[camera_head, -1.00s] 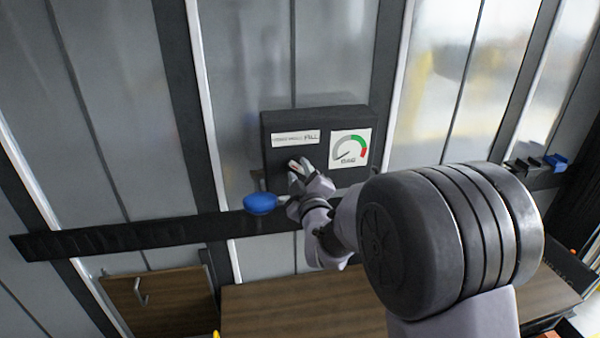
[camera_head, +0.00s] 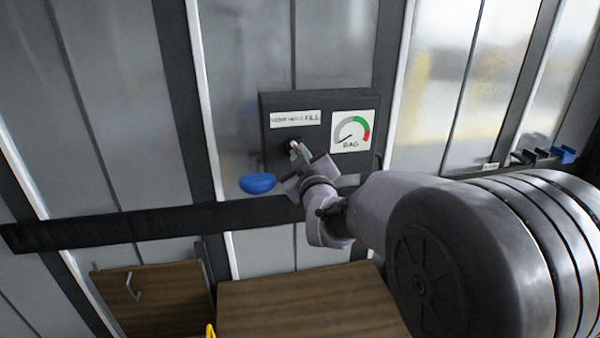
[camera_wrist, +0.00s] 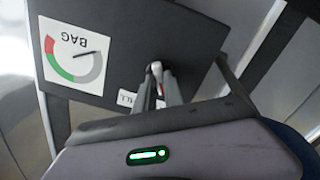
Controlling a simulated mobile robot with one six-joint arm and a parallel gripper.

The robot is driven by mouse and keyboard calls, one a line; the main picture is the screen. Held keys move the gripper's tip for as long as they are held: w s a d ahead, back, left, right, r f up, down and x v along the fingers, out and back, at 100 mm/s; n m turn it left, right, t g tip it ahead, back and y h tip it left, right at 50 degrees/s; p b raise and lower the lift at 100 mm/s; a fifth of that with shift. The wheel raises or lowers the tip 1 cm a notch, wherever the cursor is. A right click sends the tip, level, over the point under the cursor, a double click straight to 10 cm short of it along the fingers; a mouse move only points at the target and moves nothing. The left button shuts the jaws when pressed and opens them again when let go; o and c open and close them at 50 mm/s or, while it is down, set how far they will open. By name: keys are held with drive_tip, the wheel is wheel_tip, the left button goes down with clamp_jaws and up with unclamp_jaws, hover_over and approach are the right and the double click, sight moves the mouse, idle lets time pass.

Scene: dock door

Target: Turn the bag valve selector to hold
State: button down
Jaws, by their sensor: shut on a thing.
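The dark valve box (camera_head: 272,104) is mounted on the wall. Its label (camera_head: 296,118) ends in what reads as FILL, and its BAG gauge (camera_head: 350,129) has the needle at the lower left, in the grey part. The selector (camera_head: 295,146) is a small lever with a pale, partly red tip, low on the box face below the label. My gripper (camera_wrist: 157,77) is shut on the selector; the pale tip (camera_wrist: 156,67) shows between the fingertips in the wrist view. The selector's base is mostly hidden by my fingers.
A blue rounded knob (camera_head: 257,183) sticks out just left of my gripper. A dark rail (camera_head: 110,227) crosses the wall below the box. A wooden surface (camera_head: 300,300) and a wooden panel with a hook (camera_head: 150,300) are below. Small dark and blue clips (camera_head: 545,157) are at the right.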

drive_tip(key=m+b, duration=0.2)
drive_tip(key=b, duration=0.1)
drive_tip(key=m+b, duration=0.2)
drive_tip(key=b, duration=0.1)
drive_tip(key=shift+f, duration=0.3)
drive_tip(key=m+b, duration=0.2)
drive_tip(key=b, duration=0.1)
drive_tip(key=shift+r, duration=0.2)
drive_tip(key=shift+r+b, duration=0.15)
drive_tip(key=shift+b, duration=0.15)
drive_tip(key=c, duration=1.4)
unclamp_jaws()
drive_tip(key=shift+c, duration=0.2)
drive_tip(key=p+v, duration=0.1)
drive_tip(key=v, duration=1.6)
drive_tip(key=shift+s+p, duration=0.2)
drive_tip(key=shift+p, duration=0.1)
